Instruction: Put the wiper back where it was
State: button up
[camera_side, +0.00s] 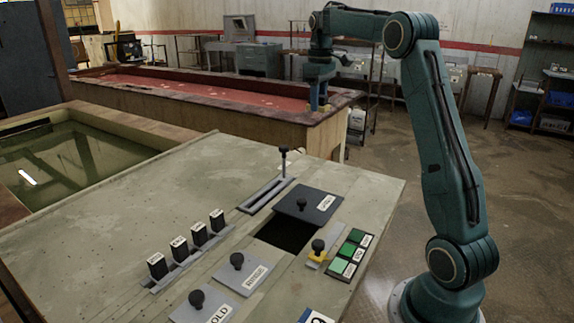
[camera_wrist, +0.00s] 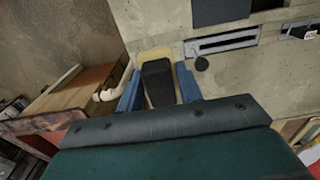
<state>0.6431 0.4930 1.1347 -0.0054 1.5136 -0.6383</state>
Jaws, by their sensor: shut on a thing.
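My gripper (camera_side: 318,98) hangs with its fingers down, high beyond the far edge of the worktop in the side view. In the wrist view its two blue fingers (camera_wrist: 158,88) are closed on the sides of a black block with a pale yellow part around its far end, which I take for the wiper (camera_wrist: 157,82). The wiper is too small to make out in the side view. In the wrist view the worktop (camera_wrist: 270,80) lies below and to the right of the held piece. No marked place for the wiper can be told.
On the worktop (camera_side: 130,190) stand a slotted rail with a black-knobbed lever (camera_side: 283,160), several black switches (camera_side: 197,233), a dark knobbed plate (camera_side: 308,204) beside a square opening (camera_side: 285,237), and green labelled tiles (camera_side: 351,252). A red-topped bench (camera_side: 200,93) stands behind; a water tank (camera_side: 60,160) lies left.

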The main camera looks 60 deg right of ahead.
send_over(315, 173)
notch_tip(315, 173, down, 16)
jog(key=shift+r, duration=0.1)
dwell(0.6)
jog(key=shift+a, duration=0.1)
jog(key=shift+f, duration=2.1)
jog(key=shift+f, duration=0.1)
jog(key=o, duration=0.9)
